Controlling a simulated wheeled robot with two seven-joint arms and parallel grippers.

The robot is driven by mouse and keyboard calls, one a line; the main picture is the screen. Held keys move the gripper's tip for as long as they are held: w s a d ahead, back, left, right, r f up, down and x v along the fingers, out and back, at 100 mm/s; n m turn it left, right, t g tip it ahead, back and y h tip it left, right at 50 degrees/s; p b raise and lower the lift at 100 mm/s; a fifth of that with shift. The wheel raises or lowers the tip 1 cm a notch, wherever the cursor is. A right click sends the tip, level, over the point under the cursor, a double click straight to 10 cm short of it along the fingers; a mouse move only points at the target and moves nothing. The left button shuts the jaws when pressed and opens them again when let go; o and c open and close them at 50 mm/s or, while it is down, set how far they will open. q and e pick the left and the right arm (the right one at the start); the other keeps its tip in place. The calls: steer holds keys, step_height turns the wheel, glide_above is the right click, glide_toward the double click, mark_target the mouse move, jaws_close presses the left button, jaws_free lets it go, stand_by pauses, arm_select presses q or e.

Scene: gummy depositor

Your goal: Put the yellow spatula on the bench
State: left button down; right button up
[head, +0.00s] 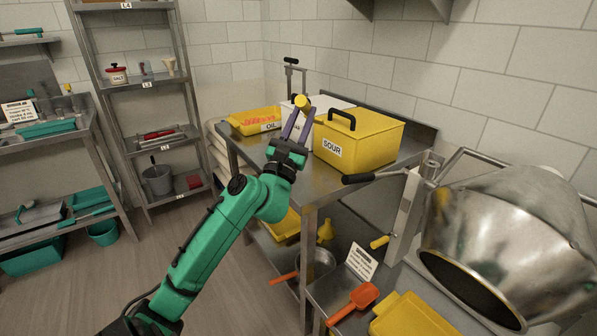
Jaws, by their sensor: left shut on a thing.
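My left gripper (298,122) is raised over the left part of a steel bench (266,150), its fingers pointing up and away. It is shut on a yellow piece (302,102) that shows at the fingertips, which looks like the end of the yellow spatula's handle. The rest of the spatula is hidden or too small to make out. I cannot tell how far above the bench top it is. My right gripper is not in view.
On the bench stand a yellow tray labelled OIL (253,121), a white box (335,103) and a yellow lidded box labelled SOUR (362,142). A large steel drum (510,240) is at right. An orange scoop (355,301) lies below. Shelving (150,116) stands at left. Bare bench shows along the front edge.

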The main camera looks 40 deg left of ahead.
arm_select(q)
step_height(320, 180, down, 15)
steer(key=b, duration=0.6)
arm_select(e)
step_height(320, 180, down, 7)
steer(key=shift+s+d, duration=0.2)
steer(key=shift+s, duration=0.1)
arm_select(q)
steer(key=shift+s, duration=0.1)
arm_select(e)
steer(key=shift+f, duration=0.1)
arm_select(q)
steer(key=shift+f, duration=0.2)
steer(key=c, duration=0.7)
jaws_free()
steer(key=shift+r, duration=0.1)
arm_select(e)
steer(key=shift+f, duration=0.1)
arm_select(q)
steer(key=shift+o, duration=0.2)
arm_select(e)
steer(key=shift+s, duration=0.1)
